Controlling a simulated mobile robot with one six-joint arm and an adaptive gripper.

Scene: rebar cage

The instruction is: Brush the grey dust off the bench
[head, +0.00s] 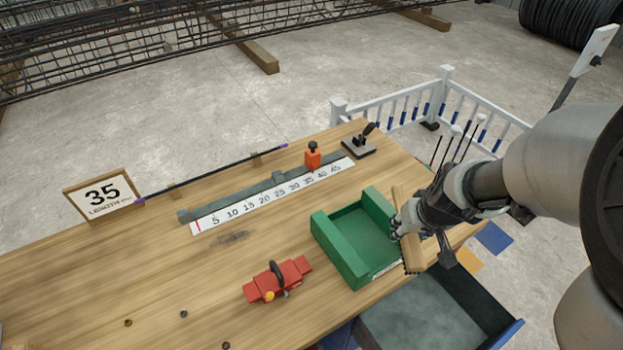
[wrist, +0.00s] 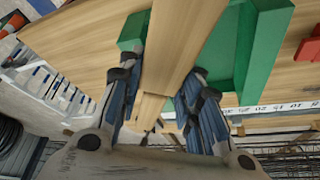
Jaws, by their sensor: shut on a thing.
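My gripper (head: 402,228) is shut on a wooden brush (head: 411,252) at the right edge of the green tray. In the wrist view the fingers of my gripper (wrist: 165,78) sit either side of the brush's long pale wooden body (wrist: 183,38). A dark grey smudge, the dust (head: 233,237), lies on the bare wooden bench (head: 150,270), left of the green tray (head: 341,258) and below the number strip. The brush is well to the right of the dust.
A red tool (head: 277,281) lies between the smudge and the bench's front edge. A number strip (head: 270,194), an orange stop block (head: 313,157) and a rod (head: 215,172) lie behind. An open drawer (head: 430,310) juts out below the tray. Several small nuts lie front left.

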